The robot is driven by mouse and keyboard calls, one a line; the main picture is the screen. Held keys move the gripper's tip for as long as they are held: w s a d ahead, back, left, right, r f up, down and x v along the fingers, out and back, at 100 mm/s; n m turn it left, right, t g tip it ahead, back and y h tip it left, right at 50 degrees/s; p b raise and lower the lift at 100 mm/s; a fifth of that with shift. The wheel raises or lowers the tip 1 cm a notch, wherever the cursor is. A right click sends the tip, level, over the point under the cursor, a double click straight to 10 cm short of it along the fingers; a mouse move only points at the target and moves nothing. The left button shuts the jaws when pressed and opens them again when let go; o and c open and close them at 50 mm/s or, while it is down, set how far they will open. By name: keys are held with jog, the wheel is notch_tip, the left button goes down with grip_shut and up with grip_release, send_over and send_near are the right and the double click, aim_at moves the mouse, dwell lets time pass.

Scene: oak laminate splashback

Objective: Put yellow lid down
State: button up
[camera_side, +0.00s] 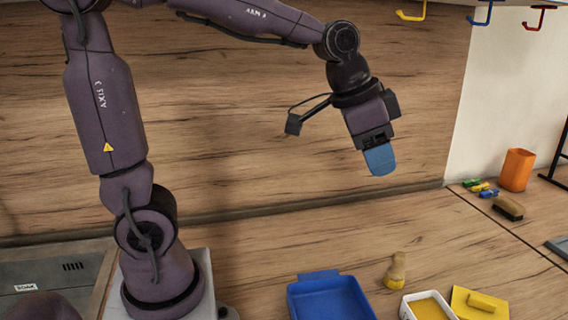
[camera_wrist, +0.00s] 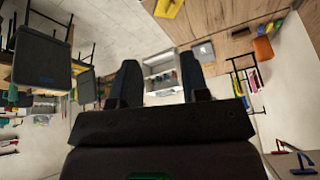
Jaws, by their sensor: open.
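The yellow lid (camera_side: 480,303) lies on the wooden counter at the lower right of the side view, a flat square with a raised bar handle. It lies beside a white container (camera_side: 406,309) with yellow contents or a yellow inside. In the wrist view a yellow piece at the top edge (camera_wrist: 168,8) looks like the lid. My gripper (camera_side: 380,160) is raised well above the counter, with blue fingertips and nothing held. In the wrist view its two dark fingers (camera_wrist: 160,85) stand apart with an empty gap.
A blue tray (camera_side: 330,300) and a small wooden-handled brush (camera_side: 396,271) stand left of the white container. An orange cup (camera_side: 517,170), a scrubbing brush (camera_side: 509,208) and several small coloured pieces (camera_side: 480,187) are at the back right. Counter between is clear.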

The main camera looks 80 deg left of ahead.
jog(key=s+a+f+n, duration=0.1)
jog(key=s+n, duration=0.2)
jog(key=s, duration=1)
jog(key=shift+s+a+n+t+y, duration=0.3)
jog(key=shift+s+a+y, duration=0.1)
